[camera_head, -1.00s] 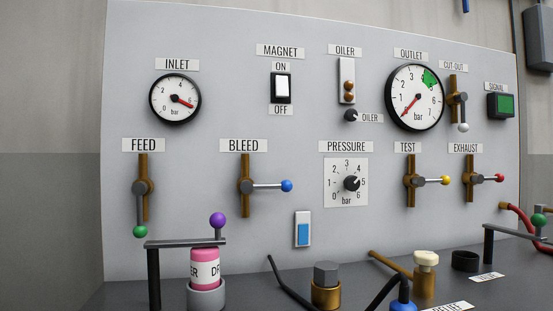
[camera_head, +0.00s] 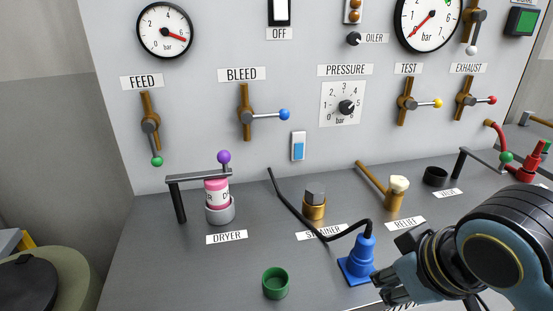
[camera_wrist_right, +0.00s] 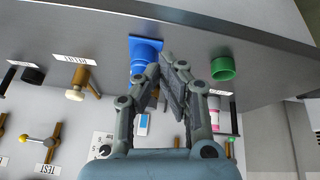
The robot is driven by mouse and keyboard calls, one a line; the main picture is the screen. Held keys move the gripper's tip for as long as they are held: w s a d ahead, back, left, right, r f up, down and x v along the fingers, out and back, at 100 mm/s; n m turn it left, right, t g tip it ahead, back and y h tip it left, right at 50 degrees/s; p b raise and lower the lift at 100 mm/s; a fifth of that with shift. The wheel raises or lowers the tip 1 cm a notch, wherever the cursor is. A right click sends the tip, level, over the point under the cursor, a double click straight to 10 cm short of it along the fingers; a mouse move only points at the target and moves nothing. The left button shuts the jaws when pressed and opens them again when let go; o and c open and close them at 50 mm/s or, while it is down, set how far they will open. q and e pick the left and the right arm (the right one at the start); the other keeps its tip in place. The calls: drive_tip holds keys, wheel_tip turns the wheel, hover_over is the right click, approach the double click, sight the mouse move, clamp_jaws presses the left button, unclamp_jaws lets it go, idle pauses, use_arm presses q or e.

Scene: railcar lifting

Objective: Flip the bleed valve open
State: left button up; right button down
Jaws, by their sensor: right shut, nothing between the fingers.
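The bleed valve (camera_head: 245,114) is on the upright panel under the BLEED label. Its brown pipe is vertical, and its lever points level to the right, ending in a blue ball (camera_head: 284,115). My right gripper (camera_head: 384,287) is low at the right, over the front of the bench, beside the blue plug and well apart from the valve. In the right wrist view its fingers (camera_wrist_right: 163,70) are shut and empty. I cannot make out the bleed lever in the wrist view. My left gripper is not in view.
The blue plug (camera_head: 357,262) and its black cable stand on the bench, with a green cup (camera_head: 275,283) left of it. The pink dryer bottle (camera_head: 216,192) and its bracket (camera_head: 190,178) stand below the valve. The feed lever (camera_head: 154,143) hangs down at left.

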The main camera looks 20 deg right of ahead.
drive_tip(key=w+a+r+m+t+h, duration=0.1)
drive_tip(key=w+r+t, duration=0.5)
drive_tip(key=w, duration=0.9)
drive_tip(key=w+a+r+m+t+h, duration=0.1)
drive_tip(key=w+r+t, duration=0.4)
drive_tip(key=w+r, duration=0.6)
drive_tip(key=w, duration=0.3)
drive_tip(key=shift+w+r+t, duration=0.3)
drive_tip(key=shift+w+t, duration=0.05)
drive_tip(key=shift+t, duration=0.05)
drive_tip(key=shift+a, duration=0.1)
